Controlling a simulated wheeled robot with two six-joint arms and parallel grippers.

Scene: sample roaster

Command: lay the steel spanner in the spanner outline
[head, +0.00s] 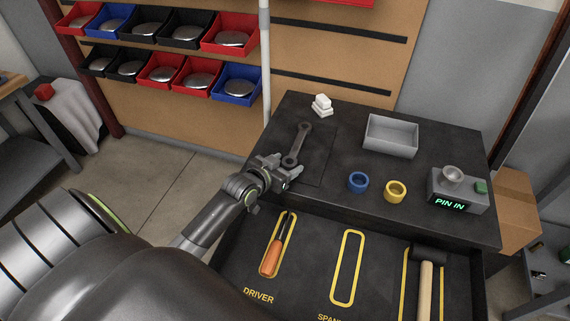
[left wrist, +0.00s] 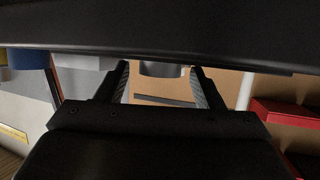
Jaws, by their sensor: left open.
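The grey steel spanner (head: 297,144) lies on a dark mat on the black worktop, its near end close to my left gripper. The spanner outline (head: 347,268), a yellow rounded slot shape, is empty in the open drawer; its label is partly cut off. My left gripper (head: 285,167) is open at the spanner's near end, low over the worktop's front left. In the left wrist view its two fingers (left wrist: 160,88) stand apart, with a grey piece, seemingly the spanner's end, showing between them. Contact cannot be made out. My right gripper is not in view.
The drawer also holds an orange-handled driver (head: 271,257) and a hammer (head: 427,285). On the worktop stand a grey tray (head: 390,137), a blue ring (head: 358,182), a yellow ring (head: 396,191), a white stacked block (head: 321,106) and a "PIN IN" device (head: 458,192).

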